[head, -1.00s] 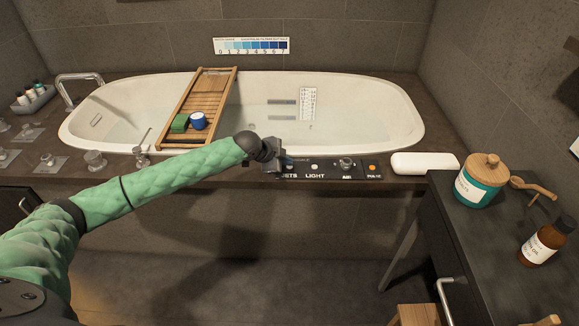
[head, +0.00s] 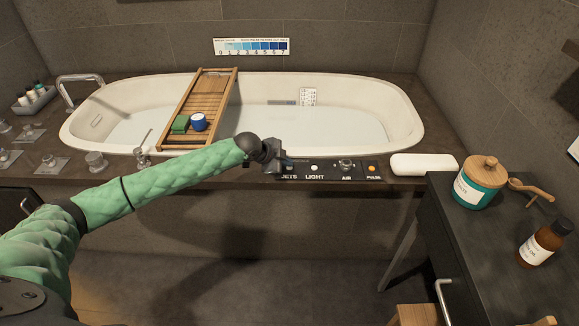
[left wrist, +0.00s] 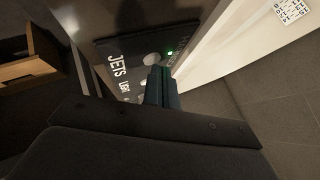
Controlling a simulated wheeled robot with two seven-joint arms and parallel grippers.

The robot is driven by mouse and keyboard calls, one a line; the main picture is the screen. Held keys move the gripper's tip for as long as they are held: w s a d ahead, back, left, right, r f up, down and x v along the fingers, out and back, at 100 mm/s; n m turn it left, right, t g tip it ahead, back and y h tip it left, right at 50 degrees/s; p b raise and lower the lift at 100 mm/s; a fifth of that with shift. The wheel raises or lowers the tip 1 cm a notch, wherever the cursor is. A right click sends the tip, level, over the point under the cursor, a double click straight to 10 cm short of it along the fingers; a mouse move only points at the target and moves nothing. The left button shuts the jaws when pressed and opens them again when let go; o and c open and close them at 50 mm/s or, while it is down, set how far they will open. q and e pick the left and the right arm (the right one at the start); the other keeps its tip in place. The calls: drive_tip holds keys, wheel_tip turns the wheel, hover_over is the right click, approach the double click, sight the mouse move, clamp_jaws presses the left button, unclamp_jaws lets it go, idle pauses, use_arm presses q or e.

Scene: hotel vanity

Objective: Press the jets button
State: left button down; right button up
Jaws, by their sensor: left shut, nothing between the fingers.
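The black control panel (head: 330,177) lies on the tub's front ledge, with JETS, LIGHT, AIR and PULSE labels from left to right. My left gripper (head: 285,161) is shut and empty at the panel's left end, over the jets area. In the left wrist view its closed fingers (left wrist: 161,78) point at the panel (left wrist: 107,50) beside the JETS lettering. A round grey button (left wrist: 151,59) shows by the fingertips, and a small green light (left wrist: 170,53) glows just beyond. Contact with the jets button cannot be told. My right gripper is not in view.
The white bathtub (head: 400,110) holds water, with a wooden tray (head: 206,100) across it. Taps (head: 95,160) stand left on the ledge. A white roll (head: 424,164) lies right of the panel. A dark side table (head: 440,215) holds a teal jar (head: 478,188) and brown bottle (head: 543,243).

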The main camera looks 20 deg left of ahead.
use_arm(q)
drive_tip(key=shift+r+p, duration=0.35)
drive_tip(key=shift+r, duration=0.15)
drive_tip(key=shift+r+p, duration=2.25)
drive_tip(key=shift+r, duration=0.25)
